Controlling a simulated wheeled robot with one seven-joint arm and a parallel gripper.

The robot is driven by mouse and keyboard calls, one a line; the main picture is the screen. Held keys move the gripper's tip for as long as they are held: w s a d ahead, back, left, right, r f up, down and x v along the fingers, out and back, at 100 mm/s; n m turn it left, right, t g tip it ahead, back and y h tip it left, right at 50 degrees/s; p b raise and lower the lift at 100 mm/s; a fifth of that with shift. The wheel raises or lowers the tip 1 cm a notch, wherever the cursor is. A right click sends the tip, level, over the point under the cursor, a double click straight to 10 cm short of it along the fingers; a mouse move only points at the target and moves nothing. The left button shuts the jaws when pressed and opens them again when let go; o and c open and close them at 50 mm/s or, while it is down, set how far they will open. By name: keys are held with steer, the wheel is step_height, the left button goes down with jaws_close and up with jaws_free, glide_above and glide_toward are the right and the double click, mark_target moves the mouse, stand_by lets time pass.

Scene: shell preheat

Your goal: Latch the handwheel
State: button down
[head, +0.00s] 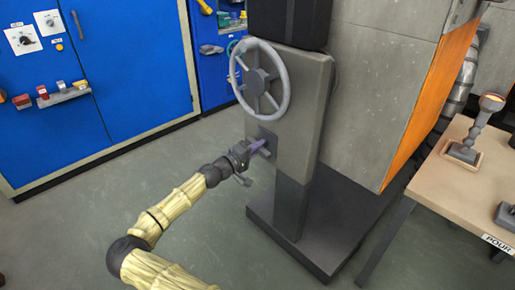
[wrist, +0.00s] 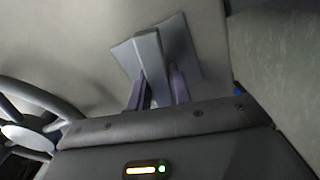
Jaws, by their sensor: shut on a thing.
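The grey handwheel (head: 262,75) is mounted upright on the side of a grey machine column in the head view. Part of it shows at the left edge of the wrist view (wrist: 25,132). Below the wheel, a latch plate (head: 268,135) is fixed to the column; it also shows in the wrist view (wrist: 187,48). A grey latch lever (wrist: 152,58) stands out from the plate. My gripper (head: 256,150) is at the plate, its two purplish fingers (wrist: 159,88) either side of the lever and shut on it. The lever's lower end is hidden.
The grey machine with an orange side (head: 432,92) stands behind the column, on a dark base (head: 300,245). A table (head: 450,180) with a small stand (head: 465,150) is at right. Blue cabinets (head: 130,80) line the left. Floor between is clear.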

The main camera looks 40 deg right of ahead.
steer(key=shift+w+r+n+p, duration=0.15)
steer(key=shift+r+n+p, duration=0.05)
steer(key=shift+n+p, duration=0.55)
steer(key=shift+f+n+p, duration=0.15)
steer(key=shift+n+p, duration=0.25)
steer(key=shift+n, duration=0.25)
steer(key=c, duration=1.3)
jaws_free()
steer(key=shift+w, duration=0.1)
steer(key=shift+a, duration=0.1)
steer(key=a+p, duration=0.1)
steer(key=a, duration=0.4)
steer(key=s+a+p, duration=0.1)
steer(key=a, duration=0.5)
steer(key=a+p, duration=0.1)
steer(key=a, duration=0.5)
steer(key=shift+s+a+f, duration=0.1)
steer(key=shift+s, duration=0.2)
